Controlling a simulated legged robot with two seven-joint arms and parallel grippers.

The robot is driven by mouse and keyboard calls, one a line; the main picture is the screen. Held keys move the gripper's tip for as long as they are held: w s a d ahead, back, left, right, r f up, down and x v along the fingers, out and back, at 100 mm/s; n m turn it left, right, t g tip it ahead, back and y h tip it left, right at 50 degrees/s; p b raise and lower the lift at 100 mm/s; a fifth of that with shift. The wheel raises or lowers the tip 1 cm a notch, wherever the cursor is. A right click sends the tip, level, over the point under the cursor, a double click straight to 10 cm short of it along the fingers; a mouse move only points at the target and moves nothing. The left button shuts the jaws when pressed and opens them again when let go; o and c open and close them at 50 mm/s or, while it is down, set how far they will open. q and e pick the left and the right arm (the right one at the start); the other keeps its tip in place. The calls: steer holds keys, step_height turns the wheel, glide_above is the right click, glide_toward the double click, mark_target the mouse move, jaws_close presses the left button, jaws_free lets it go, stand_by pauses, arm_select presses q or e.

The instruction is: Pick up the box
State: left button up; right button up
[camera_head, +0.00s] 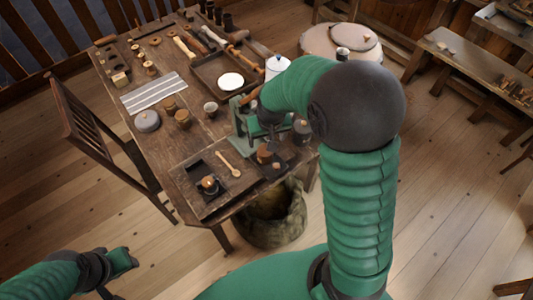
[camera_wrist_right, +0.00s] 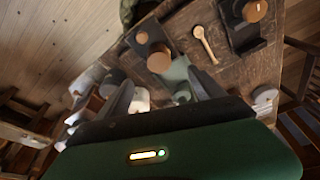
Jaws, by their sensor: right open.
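A small round tan-topped container (camera_head: 264,153), possibly the box, stands on a dark square board (camera_head: 275,166) near the table's front right corner. It shows in the right wrist view (camera_wrist_right: 160,58) just beyond my right fingertips, apart from them. A second tan-topped container (camera_head: 209,184) sits on a dark tray (camera_head: 190,171) to the left. I cannot tell for sure which is the box. My right gripper (camera_wrist_right: 160,88) is open and empty above the table; in the head view my arm largely hides it. My left gripper (camera_head: 128,260) is at lower left, away from the table; its jaws are unclear.
A wooden spoon (camera_head: 228,163) lies between the containers. A green metal frame (camera_head: 240,128) and a white pot (camera_head: 276,66) stand close to my right arm. A wooden chair (camera_head: 88,125) is at the table's left, and a sack-like basket (camera_head: 272,218) is below its front edge.

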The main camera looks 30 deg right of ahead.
glide_above(264, 150)
steer(key=s+a, duration=0.1)
steer(key=s, duration=0.1)
step_height(264, 150, down, 6)
steer(key=shift+f, duration=0.1)
steer(key=f, duration=0.2)
steer(key=w+d+f, duration=0.1)
steer(key=d+f, duration=0.1)
steer(key=f, duration=0.1)
steer(key=shift+w+f, duration=0.35)
steer(key=shift+w+a+f, duration=0.1)
steer(key=shift+w+a, duration=0.05)
steer(key=shift+a, duration=0.5)
steer(key=c, duration=0.3)
steer(key=shift+c, duration=1.1)
steer(key=shift+d, duration=0.45)
steer(key=c, duration=1.1)
arm_select(q)
steer(key=shift+w+a+f, duration=0.1)
steer(key=shift+a, duration=0.25)
arm_select(e)
steer(key=shift+a, duration=0.2)
